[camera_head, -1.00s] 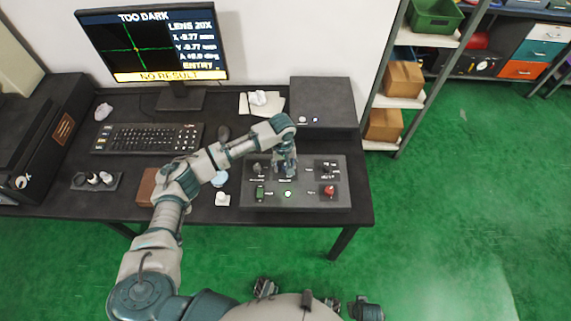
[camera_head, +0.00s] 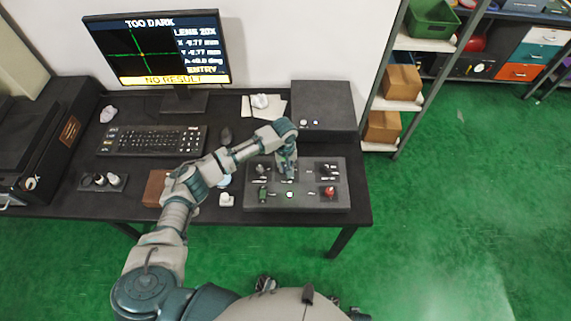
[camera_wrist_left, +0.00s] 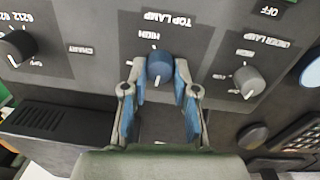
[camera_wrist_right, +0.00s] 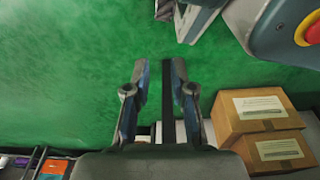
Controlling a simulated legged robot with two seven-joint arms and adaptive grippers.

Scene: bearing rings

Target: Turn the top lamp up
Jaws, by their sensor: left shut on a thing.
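The top lamp knob (camera_wrist_left: 159,66) is blue in the left wrist view, below the labels TOP LAMP and HIGH. A white mark shows at its lower edge. My left gripper (camera_wrist_left: 160,70) is shut on this knob, one finger on each side. In the head view my left gripper (camera_head: 287,172) reaches down onto the control panel (camera_head: 310,203) and hides the knob. The monitor (camera_head: 157,50) reads TOO DARK and NO RESULT. My right gripper (camera_wrist_right: 160,68) is open and empty over the green floor.
Beside the held knob is a grey under lamp knob (camera_wrist_left: 248,81). A red knob (camera_head: 329,192) and a green switch (camera_head: 262,194) sit on the panel. A dark box (camera_head: 322,108) stands behind it. Cardboard boxes (camera_wrist_right: 262,110) show in the right wrist view.

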